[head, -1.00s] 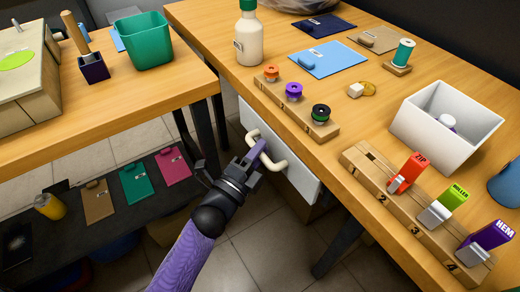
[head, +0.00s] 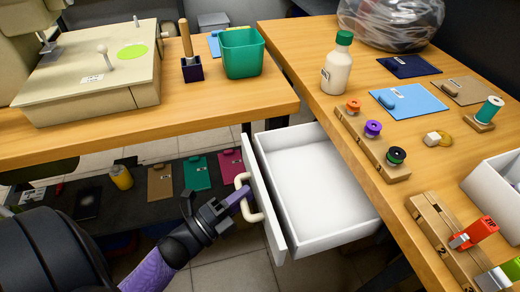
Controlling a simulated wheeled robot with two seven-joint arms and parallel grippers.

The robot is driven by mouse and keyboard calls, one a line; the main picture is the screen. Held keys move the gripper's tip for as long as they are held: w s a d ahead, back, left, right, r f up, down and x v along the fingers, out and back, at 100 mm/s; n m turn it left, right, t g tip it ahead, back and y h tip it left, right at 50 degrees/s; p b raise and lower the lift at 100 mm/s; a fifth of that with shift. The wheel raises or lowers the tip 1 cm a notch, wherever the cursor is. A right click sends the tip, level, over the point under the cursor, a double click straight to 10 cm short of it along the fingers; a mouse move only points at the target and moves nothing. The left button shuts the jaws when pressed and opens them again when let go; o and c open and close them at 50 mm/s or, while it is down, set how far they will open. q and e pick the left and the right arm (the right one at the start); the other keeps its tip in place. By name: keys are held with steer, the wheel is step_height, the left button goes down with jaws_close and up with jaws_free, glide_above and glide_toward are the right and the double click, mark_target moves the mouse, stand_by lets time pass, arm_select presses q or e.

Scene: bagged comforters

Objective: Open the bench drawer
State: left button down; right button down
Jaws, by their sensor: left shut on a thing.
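The bench drawer (head: 312,189) is pulled well out from under the right-hand wooden bench (head: 385,75). Its white inside is empty where it shows. A cream bow handle (head: 242,184) is fixed to the drawer's front panel (head: 267,200), which faces left. My left gripper (head: 238,197) is at the handle, its fingers shut on the bar. The fingertips are partly hidden by the handle. My right gripper is not in this view.
Another wooden table (head: 200,108) stands left, with a green bin (head: 243,52) near its right end, close to the open drawer. A spool rack (head: 372,146) and a white box (head: 497,192) sit on the bench. A low dark shelf holds several coloured folders.

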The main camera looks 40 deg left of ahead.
arm_select(q)
steer(key=shift+s+a, duration=0.25)
steer(key=shift+s, duration=0.15)
steer(key=c, duration=0.8)
jaws_free()
steer(key=shift+c, duration=0.2)
steer(key=p+v, duration=0.1)
steer(key=v, duration=0.9)
steer(key=shift+f, duration=0.1)
